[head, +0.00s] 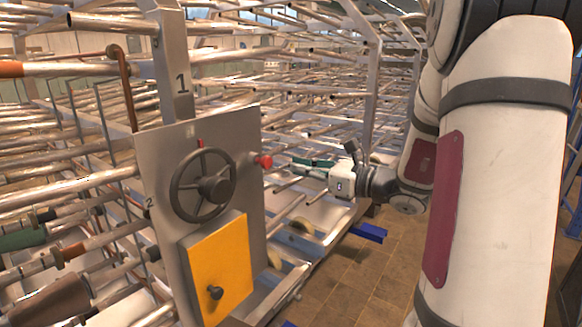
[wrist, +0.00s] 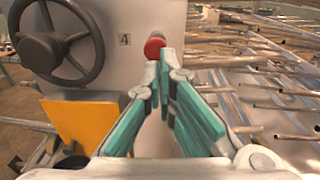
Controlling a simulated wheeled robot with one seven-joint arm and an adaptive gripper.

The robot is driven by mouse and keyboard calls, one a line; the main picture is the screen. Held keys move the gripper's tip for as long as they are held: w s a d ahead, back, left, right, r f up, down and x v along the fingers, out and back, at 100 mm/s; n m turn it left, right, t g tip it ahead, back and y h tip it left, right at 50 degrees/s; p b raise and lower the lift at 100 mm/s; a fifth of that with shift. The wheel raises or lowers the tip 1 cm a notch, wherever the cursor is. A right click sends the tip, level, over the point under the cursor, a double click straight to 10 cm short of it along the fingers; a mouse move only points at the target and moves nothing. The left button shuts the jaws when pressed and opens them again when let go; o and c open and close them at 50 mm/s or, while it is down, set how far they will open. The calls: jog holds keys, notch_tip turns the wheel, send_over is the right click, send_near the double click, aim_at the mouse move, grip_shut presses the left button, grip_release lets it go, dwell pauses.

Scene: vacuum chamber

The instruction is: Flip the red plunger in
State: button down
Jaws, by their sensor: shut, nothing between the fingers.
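The red plunger (head: 265,161) sticks out from the right edge of the grey metal panel (head: 158,170), to the right of the handwheel. In the wrist view the red plunger (wrist: 153,46) shows as a round knob just beyond the fingertips, which partly cover it. My gripper (head: 294,163) is to the right of the plunger at about its height, pointing left towards it, with a small gap between them in the head view. The green-padded fingers of my gripper (wrist: 161,62) meet at their tips and hold nothing.
A dark handwheel (head: 203,186) is mounted on the panel, above a yellow plate (head: 219,268) with a dark knob (head: 215,292). Racks of metal tubes (head: 300,110) fill the space behind. A blue beam (head: 368,232) lies low below my gripper. The tiled floor (head: 350,280) is open at the front.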

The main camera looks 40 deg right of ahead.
jog(key=v, duration=0.7)
jog(key=shift+s+d+b, duration=0.2)
jog(key=shift+s+b, duration=0.1)
jog(key=shift+f, duration=0.1)
jog(key=s+a+f+n+g+y, duration=0.15)
jog(key=s+a+n+g, duration=0.25)
jog(key=a+n+g, duration=0.55)
jog(key=s+a+f+n+g, duration=0.3)
jog(key=a+n, duration=0.4)
jog(key=a, duration=0.7)
jog(key=s+r+n+t+h, duration=0.1)
jog(key=s+r+n+h, duration=0.2)
jog(key=s+n+h, duration=0.4)
jog(key=n+h, duration=0.1)
jog(key=n, duration=0.7)
jog(key=shift+s+d, duration=0.25)
jog(key=shift+d, duration=0.15)
